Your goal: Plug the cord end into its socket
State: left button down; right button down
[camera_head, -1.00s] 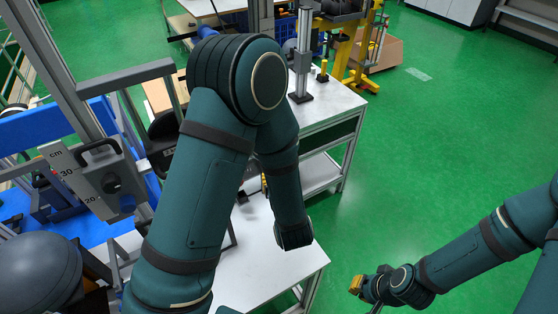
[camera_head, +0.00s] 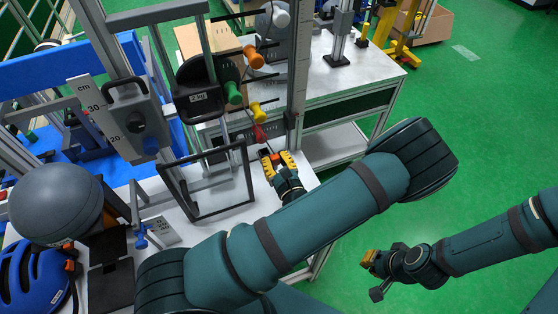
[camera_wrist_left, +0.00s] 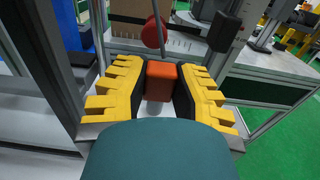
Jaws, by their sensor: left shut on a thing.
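My left gripper (camera_head: 277,160) is at the lower part of the drop tower frame, with its yellow fingers on both sides of an orange-red block (camera_wrist_left: 161,80). The fingers are shut on this block, which looks like the cord end. In the head view the block (camera_head: 277,158) shows small between the fingertips. A thin grey cord or rod (camera_wrist_left: 158,22) rises behind it in the left wrist view, beside a red round part (camera_wrist_left: 153,33). I cannot make out the socket. My right gripper (camera_head: 370,262) is over the green floor, away from the table; its jaw opening is unclear.
Green (camera_head: 233,92), orange (camera_head: 254,57) and yellow (camera_head: 257,109) knobs stick out near the tower's upright (camera_head: 300,65). A black frame (camera_head: 205,214), a grey ball (camera_head: 55,195) and a blue helmet (camera_head: 32,280) are to the left.

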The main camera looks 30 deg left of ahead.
aim_at(265, 148)
pick_arm(q)
jog(key=shift+w+a+f+b, duration=0.5)
jog(key=shift+w+a+b, duration=0.15)
jog(key=shift+w+a, duration=0.5)
jog(key=shift+w+a+f+b, duration=0.45)
jog(key=shift+w+a+b, duration=0.4)
jog(key=shift+a, duration=0.45)
jog(key=shift+w+a+f+b, duration=0.5)
jog(key=shift+w+a, duration=0.65)
jog(key=shift+a, duration=0.05)
jog(key=shift+f, duration=0.25)
jog(key=shift+f+b, duration=0.65)
jog(key=shift+f, duration=0.3)
jog(key=shift+p, duration=0.3)
jog(key=shift+f, duration=0.25)
jog(key=c, duration=0.8)
grip_release()
